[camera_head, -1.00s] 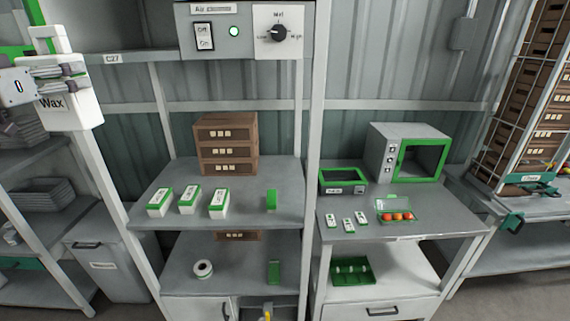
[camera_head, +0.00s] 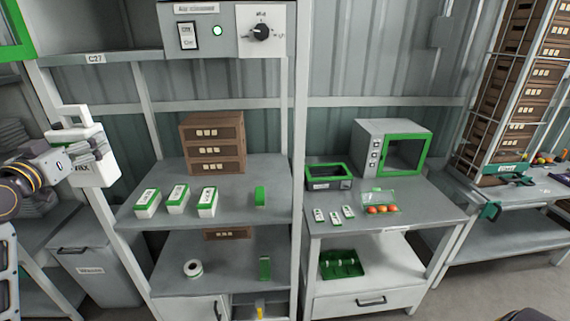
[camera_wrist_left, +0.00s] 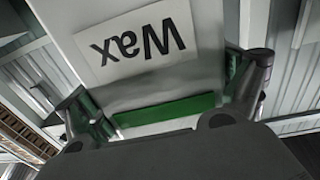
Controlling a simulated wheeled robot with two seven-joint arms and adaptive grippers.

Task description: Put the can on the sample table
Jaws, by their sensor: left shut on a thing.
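The can is a white jug-like container (camera_head: 98,172) with a top handle and a label reading Wax. It is at the left of the head view, roughly upright, in the air in front of the shelf post. My left gripper (camera_head: 82,138) is shut on it. In the left wrist view the can (camera_wrist_left: 160,85) fills the middle between the fingers (camera_wrist_left: 165,105), its Wax label upside down and a green band below. The table (camera_head: 420,213) at right of centre, probably the sample table, stands well to the right of the can. My right gripper is out of view.
A shelf post (camera_head: 298,120) and shelving with cartons (camera_head: 212,143) stand between.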

